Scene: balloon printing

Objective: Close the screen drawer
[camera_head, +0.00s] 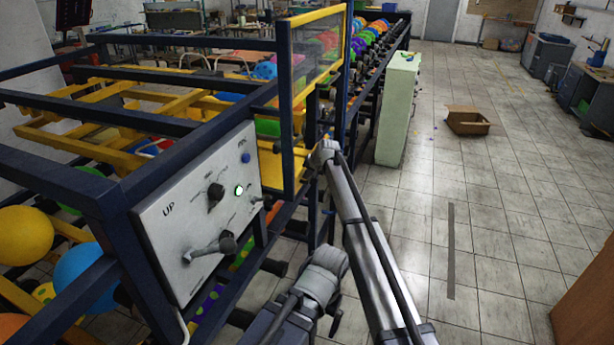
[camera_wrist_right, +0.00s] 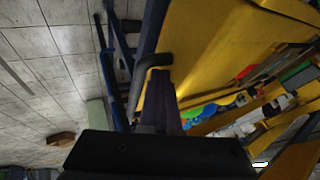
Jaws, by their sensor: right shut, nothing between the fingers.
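The screen drawer appears to be the yellow panel (camera_head: 288,168) low in the dark blue frame of the machine. It fills much of the right wrist view as a broad yellow surface (camera_wrist_right: 215,45). A dark bent handle (camera_wrist_right: 152,68) sticks out at its near edge. My right gripper (camera_head: 313,172) is at this side of the machine, close to the yellow panel, and mostly hidden behind my wrist. In the wrist view the narrow shut fingers (camera_wrist_right: 165,95) are beside the handle; I cannot tell whether they touch it. My left gripper is not in view.
A grey control panel (camera_head: 205,205) with a lever and a lit green button faces my side. A clear yellow-framed screen (camera_head: 318,62) stands above. Several balloons lie in the machine.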

